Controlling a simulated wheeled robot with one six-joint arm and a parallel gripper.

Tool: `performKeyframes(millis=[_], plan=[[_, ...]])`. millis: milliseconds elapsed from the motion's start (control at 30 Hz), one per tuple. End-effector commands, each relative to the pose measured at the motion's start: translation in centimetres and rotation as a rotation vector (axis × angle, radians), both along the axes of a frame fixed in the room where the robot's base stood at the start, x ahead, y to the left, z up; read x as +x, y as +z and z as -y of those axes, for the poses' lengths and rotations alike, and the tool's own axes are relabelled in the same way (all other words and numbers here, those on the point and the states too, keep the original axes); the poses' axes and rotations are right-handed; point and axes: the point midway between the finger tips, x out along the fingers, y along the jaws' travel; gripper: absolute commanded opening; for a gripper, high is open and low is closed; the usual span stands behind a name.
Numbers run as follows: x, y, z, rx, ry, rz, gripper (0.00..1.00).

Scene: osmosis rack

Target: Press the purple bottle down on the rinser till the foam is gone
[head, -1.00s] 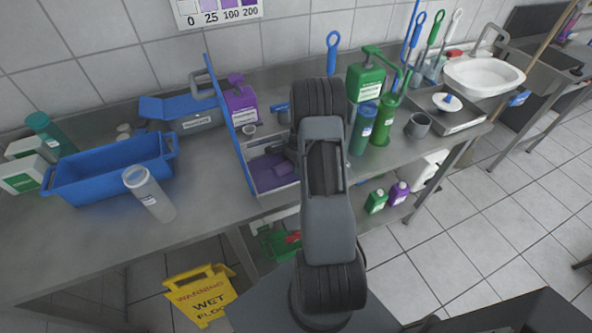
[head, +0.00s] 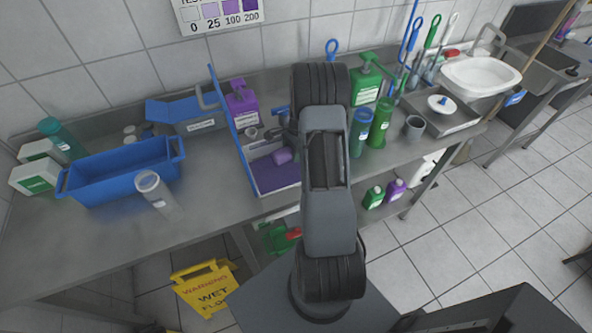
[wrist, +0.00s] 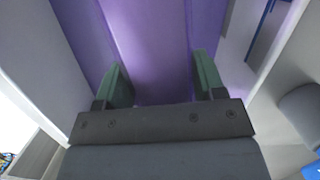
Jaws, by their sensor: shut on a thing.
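My gripper is mostly hidden behind my own arm in the head view. In the wrist view my gripper (wrist: 155,85) has its two green fingers closed on a smooth purple body (wrist: 150,40), which I take to be the purple bottle. Its ends are out of that view. In the head view a small purple shape (head: 282,156) shows left of my arm, above a purple-floored tray (head: 272,193); I cannot tell whether it is the held bottle. I cannot clearly make out the rinser or any foam.
A purple pump jug (head: 241,103) stands behind the blue upright panel (head: 232,130) at the tray's left. A blue tub (head: 120,175) and a clear bottle (head: 158,192) are farther left. Green and blue bottles (head: 380,122) stand close right of my arm. Bare steel counter lies at front left.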

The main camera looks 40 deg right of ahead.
Motion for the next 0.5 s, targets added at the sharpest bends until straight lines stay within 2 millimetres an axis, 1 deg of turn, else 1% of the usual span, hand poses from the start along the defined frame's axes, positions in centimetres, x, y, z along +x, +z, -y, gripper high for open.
performKeyframes(millis=[33,500], plan=[[0.0,0.8,0.0,0.0,0.0,0.0,0.39],[0.0,4.7,0.0,0.0,0.001,0.0,0.39]])
